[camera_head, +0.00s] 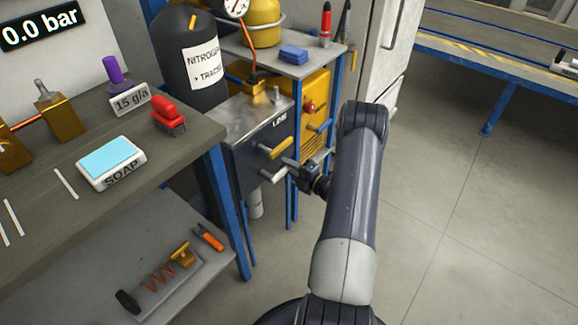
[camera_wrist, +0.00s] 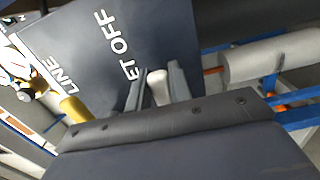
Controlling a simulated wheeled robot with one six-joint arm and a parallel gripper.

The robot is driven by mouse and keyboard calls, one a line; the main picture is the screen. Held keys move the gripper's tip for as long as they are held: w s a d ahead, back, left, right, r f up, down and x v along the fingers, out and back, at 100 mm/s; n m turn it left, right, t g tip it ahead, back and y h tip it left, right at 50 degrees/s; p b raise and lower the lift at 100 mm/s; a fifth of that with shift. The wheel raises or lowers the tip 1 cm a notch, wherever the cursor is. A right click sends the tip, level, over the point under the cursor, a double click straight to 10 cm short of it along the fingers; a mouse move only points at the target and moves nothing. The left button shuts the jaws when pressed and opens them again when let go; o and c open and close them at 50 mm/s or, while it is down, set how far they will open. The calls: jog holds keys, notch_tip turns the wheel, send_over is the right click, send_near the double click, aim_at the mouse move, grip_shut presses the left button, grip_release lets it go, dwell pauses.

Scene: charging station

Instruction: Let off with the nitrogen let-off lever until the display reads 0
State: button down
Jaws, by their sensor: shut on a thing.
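The pale lever also shows in the head view (camera_head: 272,176). The yellow line lever (camera_wrist: 73,108) is beside it under "LINE", and it also shows in the head view (camera_head: 275,149). The display (camera_head: 40,25) reads 0.0 bar.
A workbench (camera_head: 60,215) at the left holds a soap box (camera_head: 111,163), a red item (camera_head: 169,115) and brass fittings. A yellow box (camera_head: 315,100) stands just right of the panel. Open floor (camera_head: 455,190) lies to the right of my arm.

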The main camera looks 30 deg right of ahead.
jog(key=shift+f, duration=0.1)
jog(key=c, duration=1.3)
grip_release()
jog(key=p+v, duration=0.1)
jog(key=v, duration=0.9)
jog(key=shift+s+d, duration=0.15)
jog(key=shift+s, duration=0.25)
jog(key=shift+w, duration=0.1)
jog(key=b+x, duration=0.1)
jog(key=x, duration=0.9)
jog(key=shift+w, duration=0.3)
